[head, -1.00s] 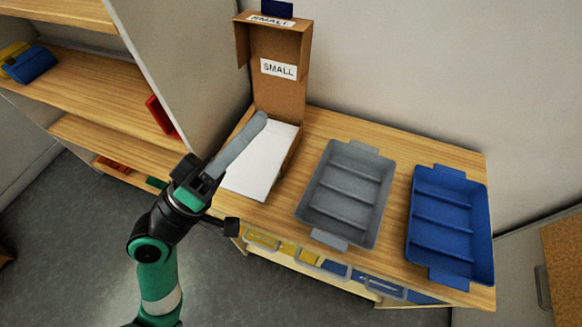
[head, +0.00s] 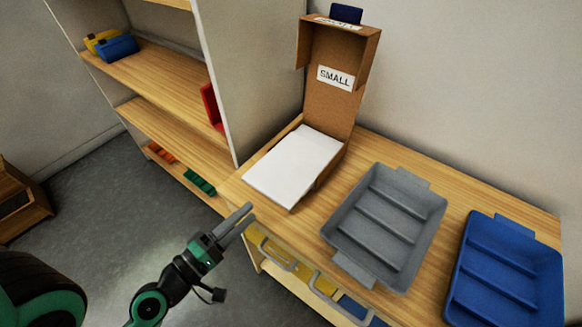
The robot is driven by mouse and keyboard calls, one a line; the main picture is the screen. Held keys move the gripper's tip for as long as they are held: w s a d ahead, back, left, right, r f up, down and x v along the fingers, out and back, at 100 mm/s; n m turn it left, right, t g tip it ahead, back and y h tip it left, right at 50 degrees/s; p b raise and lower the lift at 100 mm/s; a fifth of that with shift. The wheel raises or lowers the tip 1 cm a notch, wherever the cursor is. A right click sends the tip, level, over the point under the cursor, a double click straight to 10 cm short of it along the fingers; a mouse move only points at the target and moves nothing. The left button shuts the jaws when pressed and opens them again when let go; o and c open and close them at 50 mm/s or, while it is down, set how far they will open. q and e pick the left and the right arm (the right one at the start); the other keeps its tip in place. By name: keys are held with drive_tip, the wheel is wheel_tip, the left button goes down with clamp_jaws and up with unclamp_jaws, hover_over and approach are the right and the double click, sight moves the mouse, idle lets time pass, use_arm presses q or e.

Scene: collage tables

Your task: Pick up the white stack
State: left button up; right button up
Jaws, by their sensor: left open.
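The white stack (head: 293,166) lies flat in an open cardboard box (head: 331,92) labelled "SMALL", whose lid stands up behind it. The box is on the wooden table, left of the grey tray. My left gripper (head: 243,216) is in front of the table's front edge, below and left of the stack in the picture. Its grey fingers point up and right, open and empty, apart from the stack. My right gripper is not in view.
A grey compartment tray (head: 341,226) and a blue compartment tray (head: 521,305) stand on the table (head: 454,208) to the right. A shelf unit (head: 150,76) with small coloured items stands at the left. Bins hang under the table's front edge.

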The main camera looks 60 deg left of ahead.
sight(269, 197)
use_arm(q)
drive_tip(key=p+x, duration=0.2)
drive_tip(key=x, duration=0.1)
drive_tip(key=p+x, duration=0.1)
drive_tip(key=shift+w+r, duration=0.15)
drive_tip(key=shift+r, duration=0.15)
drive_tip(key=shift+w+a+f, duration=0.1)
drive_tip(key=shift+w+f, duration=0.05)
drive_tip(key=shift+f, duration=0.05)
drive_tip(key=shift+w+r+p, duration=0.1)
drive_tip(key=shift+w+p, duration=0.2)
drive_tip(key=shift+p, duration=0.2)
drive_tip(key=p+x, duration=0.1)
drive_tip(key=x, duration=0.3)
drive_tip(key=shift+w+a, duration=0.1)
drive_tip(key=shift+w, duration=0.2)
drive_tip(key=shift+s+f, duration=0.1)
drive_tip(key=shift+f, duration=0.15)
clamp_jaws()
drive_tip(key=shift+r, duration=0.1)
